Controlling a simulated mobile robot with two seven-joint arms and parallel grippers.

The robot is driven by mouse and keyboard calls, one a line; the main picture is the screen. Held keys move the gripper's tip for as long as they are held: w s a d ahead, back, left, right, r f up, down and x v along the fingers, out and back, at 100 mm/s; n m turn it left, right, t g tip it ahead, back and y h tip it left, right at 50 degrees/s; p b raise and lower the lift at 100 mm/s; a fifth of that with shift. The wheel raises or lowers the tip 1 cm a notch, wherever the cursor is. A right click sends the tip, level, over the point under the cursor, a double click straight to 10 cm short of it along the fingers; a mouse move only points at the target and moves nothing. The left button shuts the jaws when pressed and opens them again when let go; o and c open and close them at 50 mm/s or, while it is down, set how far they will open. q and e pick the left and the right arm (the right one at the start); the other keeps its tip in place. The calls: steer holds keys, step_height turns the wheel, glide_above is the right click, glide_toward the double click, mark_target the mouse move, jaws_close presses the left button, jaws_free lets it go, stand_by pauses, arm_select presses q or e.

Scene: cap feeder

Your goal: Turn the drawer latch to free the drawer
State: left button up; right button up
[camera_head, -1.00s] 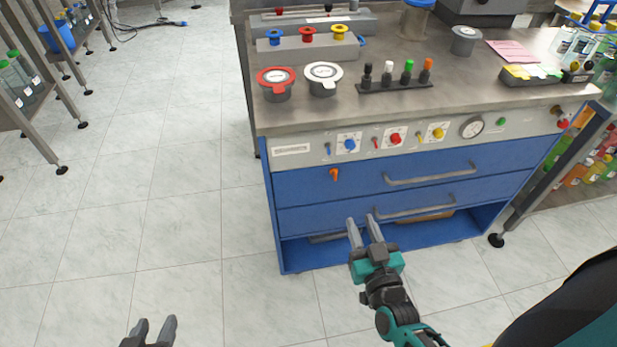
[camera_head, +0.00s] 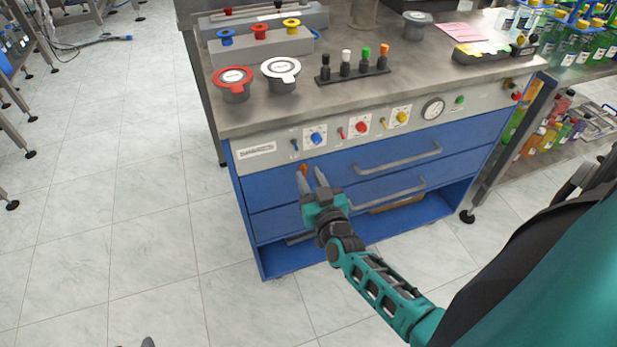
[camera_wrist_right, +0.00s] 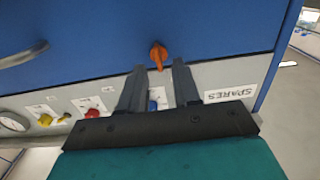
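The orange drawer latch (camera_head: 303,168) sits on the blue upper drawer front (camera_head: 375,161), near its left end. My right gripper (camera_head: 311,175) is open in front of the drawer, with its fingertips close to the latch and partly covering it in the head view. In the right wrist view the latch (camera_wrist_right: 158,54) shows just beyond and between the two open fingertips (camera_wrist_right: 158,70). I see no contact. My left gripper (camera_head: 148,342) shows only as a fingertip at the bottom edge, too little to tell its state.
A grey panel with coloured knobs (camera_head: 362,127) and a gauge (camera_head: 433,108) runs above the drawer. The drawer handle (camera_head: 398,159) is right of the latch. Red (camera_head: 234,77) and white (camera_head: 281,68) lidded jars stand on the worktop.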

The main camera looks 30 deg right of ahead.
steer(key=shift+w+d, duration=0.15)
steer(key=shift+w, duration=0.5)
jaws_close()
